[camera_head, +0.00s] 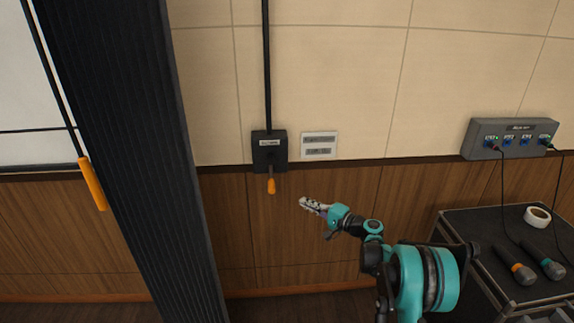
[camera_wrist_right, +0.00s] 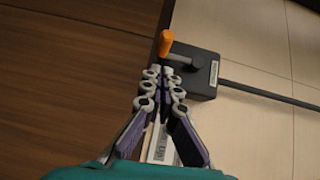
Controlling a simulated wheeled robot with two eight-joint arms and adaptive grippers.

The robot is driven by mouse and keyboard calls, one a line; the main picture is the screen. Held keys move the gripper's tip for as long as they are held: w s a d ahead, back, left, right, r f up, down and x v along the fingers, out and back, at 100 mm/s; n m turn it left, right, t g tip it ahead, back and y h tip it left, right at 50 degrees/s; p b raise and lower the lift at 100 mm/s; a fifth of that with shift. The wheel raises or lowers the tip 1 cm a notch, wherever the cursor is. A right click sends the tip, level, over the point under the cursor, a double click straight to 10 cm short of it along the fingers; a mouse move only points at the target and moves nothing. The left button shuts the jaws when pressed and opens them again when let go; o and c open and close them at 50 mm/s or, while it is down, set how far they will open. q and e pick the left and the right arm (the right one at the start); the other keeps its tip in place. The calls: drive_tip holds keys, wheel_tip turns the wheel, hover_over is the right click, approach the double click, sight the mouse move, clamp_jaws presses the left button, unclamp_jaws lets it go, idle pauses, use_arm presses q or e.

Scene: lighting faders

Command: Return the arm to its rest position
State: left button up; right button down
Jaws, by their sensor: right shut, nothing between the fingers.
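My right gripper (camera_head: 303,202) is shut and empty in front of the wood-panelled wall, in the head view. The black switch box (camera_head: 269,151) is on the wall above and to the left of it. An orange-tipped lever (camera_head: 271,186) hangs down from that box. In the right wrist view my right gripper (camera_wrist_right: 161,72) shows with its fingers together, and the box (camera_wrist_right: 194,76) with the orange lever tip (camera_wrist_right: 165,43) appears just beyond the fingertips. A gap shows between fingers and lever in the head view. My left gripper is not in view.
A dark cart (camera_head: 470,222) at the right holds a tape roll (camera_head: 537,217) and two handheld microphones (camera_head: 541,262). A grey socket panel (camera_head: 510,139) is above it. A dark pleated curtain (camera_head: 125,130) stands at the left.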

drive_tip(key=s+a+r+n+g+h, duration=0.2)
drive_tip(key=s+r+h, duration=0.1)
drive_tip(key=s, duration=0.8)
drive_tip(key=s+a+r+n+g+h, duration=0.2)
drive_tip(key=s+r+n+h, duration=0.15)
drive_tip(key=s, duration=0.65)
drive_tip(key=s+d+f+n+h, duration=0.1)
drive_tip(key=s+d+f+h, duration=0.2)
drive_tip(key=s, duration=0.8)
drive_tip(key=s+d+f+n+g+h, duration=0.1)
drive_tip(key=s+d+f+n+h, duration=0.1)
drive_tip(key=s, duration=1)
drive_tip(key=d+f+h, duration=0.1)
drive_tip(key=d, duration=0.1)
drive_tip(key=shift+s+d, duration=0.25)
drive_tip(key=shift+d, duration=0.05)
